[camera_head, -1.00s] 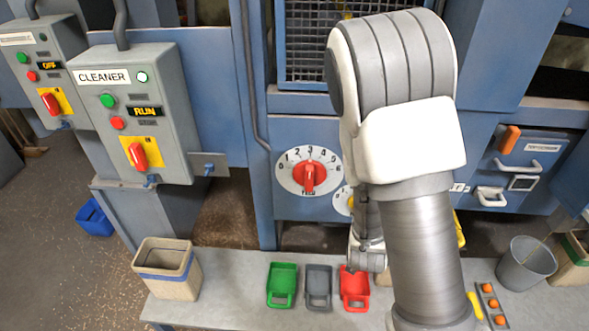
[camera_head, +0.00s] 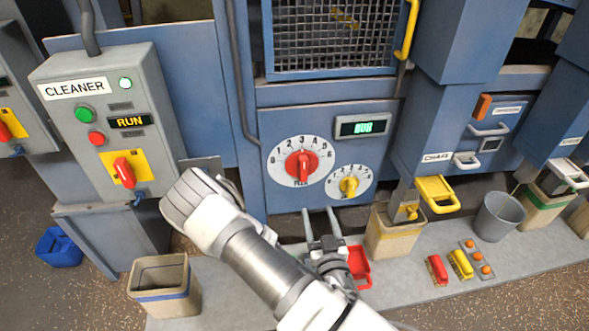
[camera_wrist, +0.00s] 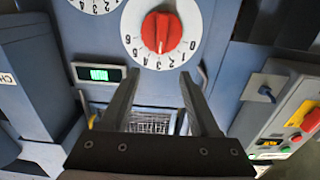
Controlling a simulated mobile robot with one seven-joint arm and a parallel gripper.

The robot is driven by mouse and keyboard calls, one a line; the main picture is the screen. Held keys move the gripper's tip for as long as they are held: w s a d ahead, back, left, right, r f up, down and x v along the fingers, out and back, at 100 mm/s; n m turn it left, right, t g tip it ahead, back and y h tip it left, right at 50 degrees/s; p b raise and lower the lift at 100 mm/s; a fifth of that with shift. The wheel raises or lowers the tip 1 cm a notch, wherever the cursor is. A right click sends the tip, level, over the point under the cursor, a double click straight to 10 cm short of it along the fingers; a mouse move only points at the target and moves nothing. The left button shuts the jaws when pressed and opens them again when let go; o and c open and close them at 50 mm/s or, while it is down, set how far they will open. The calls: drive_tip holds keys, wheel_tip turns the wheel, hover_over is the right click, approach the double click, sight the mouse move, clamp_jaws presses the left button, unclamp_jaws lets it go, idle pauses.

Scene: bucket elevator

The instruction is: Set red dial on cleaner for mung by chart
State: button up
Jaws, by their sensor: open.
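The red dial (camera_head: 302,165) sits on a white round scale numbered from 0 to 6, on the blue machine's front panel (camera_head: 280,122). The wrist view shows this red dial (camera_wrist: 161,32) upside down; a pale pointer line on its knob points toward the scale's middle numbers. My gripper (camera_head: 319,211) is open and empty, below the dial with its fingers pointing up toward the panel. In the wrist view, my gripper's fingers (camera_wrist: 159,78) are spread just short of the dial, not around it. I see no readable chart.
A smaller yellow dial (camera_head: 349,186) is close at the right, under a green-lit display (camera_head: 363,126). The CLEANER control box (camera_head: 110,120) reads RUN and has its own red switch (camera_head: 124,172). Bins and a red scoop (camera_head: 358,265) stand on the bench below.

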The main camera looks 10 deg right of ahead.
drive_tip(key=shift+w+b, duration=0.75)
drive_tip(key=shift+b, duration=0.15)
drive_tip(key=b, duration=1.1)
approach(304, 167)
drive_tip(key=w, duration=0.9)
clamp_jaws()
